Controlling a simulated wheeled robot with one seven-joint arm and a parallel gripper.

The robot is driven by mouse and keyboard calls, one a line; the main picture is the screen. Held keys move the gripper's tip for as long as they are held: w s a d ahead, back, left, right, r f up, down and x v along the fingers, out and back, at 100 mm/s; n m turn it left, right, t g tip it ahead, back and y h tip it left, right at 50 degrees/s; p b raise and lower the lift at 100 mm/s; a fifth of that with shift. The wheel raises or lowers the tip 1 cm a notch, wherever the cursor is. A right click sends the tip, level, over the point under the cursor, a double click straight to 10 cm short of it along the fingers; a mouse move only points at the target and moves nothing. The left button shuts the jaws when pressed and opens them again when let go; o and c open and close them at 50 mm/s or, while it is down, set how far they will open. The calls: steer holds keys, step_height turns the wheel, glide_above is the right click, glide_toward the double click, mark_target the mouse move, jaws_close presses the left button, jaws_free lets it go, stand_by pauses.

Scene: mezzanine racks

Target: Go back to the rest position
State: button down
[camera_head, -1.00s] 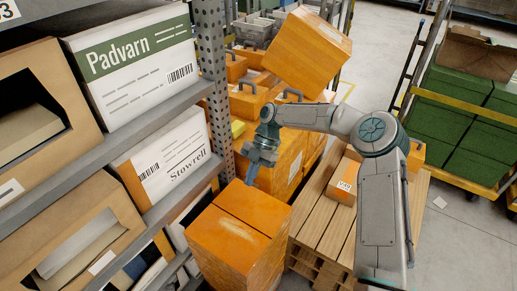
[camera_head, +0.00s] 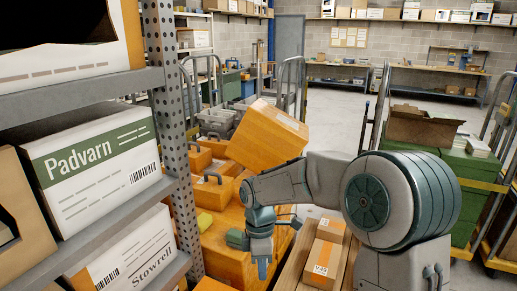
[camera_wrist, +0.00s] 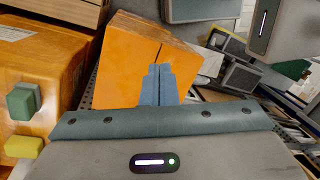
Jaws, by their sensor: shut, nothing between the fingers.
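My gripper (camera_head: 262,268) points down in the head view, between the shelf rack on the left and the pallet on the right. Its fingers are together with nothing between them. In the wrist view the blue-grey fingers (camera_wrist: 158,84) show shut in front of an orange box (camera_wrist: 132,50). I cannot tell the distance between the fingers and that box. My arm bends from the right side of the head view across to the gripper.
The shelf rack (camera_head: 178,150) holds a Padvarn box (camera_head: 95,172) and a Stowrell box (camera_head: 125,255). A tilted orange box (camera_head: 265,138) rests behind my forearm. A small orange box (camera_head: 325,255) sits on the pallet. A cart with green boxes (camera_head: 470,168) stands at right; open floor lies behind.

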steer(key=s+d+r+m+t, duration=0.2)
steer(key=s+d+r+m, duration=0.2)
steer(key=s+d+m, duration=0.3)
steer(key=s+d+r+m+t, duration=0.3)
steer(key=s+d+m, duration=0.4)
steer(key=s+m, duration=0.3)
steer(key=shift+r+m, duration=0.4)
steer(key=shift+m, duration=0.2)
